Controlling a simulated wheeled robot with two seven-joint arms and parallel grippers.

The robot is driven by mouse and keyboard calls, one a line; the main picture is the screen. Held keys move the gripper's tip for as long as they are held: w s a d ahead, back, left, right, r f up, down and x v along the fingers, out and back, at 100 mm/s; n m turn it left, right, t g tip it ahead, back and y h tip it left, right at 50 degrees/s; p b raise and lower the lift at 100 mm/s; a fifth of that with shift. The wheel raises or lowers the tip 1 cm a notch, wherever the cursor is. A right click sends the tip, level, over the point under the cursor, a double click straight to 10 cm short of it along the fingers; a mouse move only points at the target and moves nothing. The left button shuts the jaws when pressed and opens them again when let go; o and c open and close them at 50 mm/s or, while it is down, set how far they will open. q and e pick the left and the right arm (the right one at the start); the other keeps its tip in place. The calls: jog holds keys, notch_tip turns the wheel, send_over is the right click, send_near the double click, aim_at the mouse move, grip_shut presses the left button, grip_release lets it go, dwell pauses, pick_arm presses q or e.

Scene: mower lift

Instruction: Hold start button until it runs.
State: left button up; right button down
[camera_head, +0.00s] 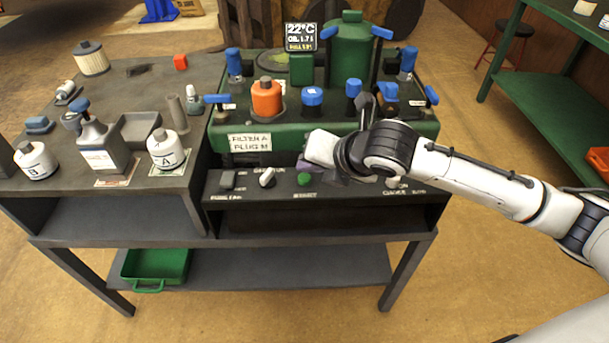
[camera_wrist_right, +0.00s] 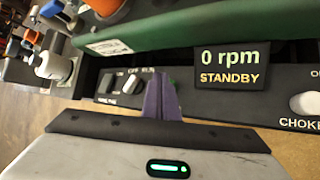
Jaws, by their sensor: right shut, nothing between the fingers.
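The green start button (camera_head: 304,179) is on the front control panel, above its START label. In the wrist view a small green part of it (camera_wrist_right: 173,84) shows beside the fingers, which hide the rest. My right gripper (camera_head: 303,164) is shut and empty, its purple fingers (camera_wrist_right: 160,98) close to the button. I cannot tell whether they touch it. The rpm display (camera_wrist_right: 231,65) reads "0 rpm STANDBY". My left gripper is not in view.
A white OFF/RUN knob (camera_head: 267,177) and a fuel switch (camera_head: 227,180) sit left of the button; a choke knob (camera_head: 391,182) is to its right. The green mower deck (camera_head: 330,128) rises behind the panel. Bottles and tools fill the left bench.

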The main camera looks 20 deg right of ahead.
jog(key=shift+f, duration=0.1)
dwell(0.7)
jog(key=shift+f+p, duration=0.3)
jog(key=shift+f, duration=0.05)
jog(key=shift+f, duration=0.4)
dwell(0.5)
jog(key=shift+f, duration=0.15)
dwell(0.6)
jog(key=shift+r+p, duration=1)
jog(key=shift+p, duration=0.25)
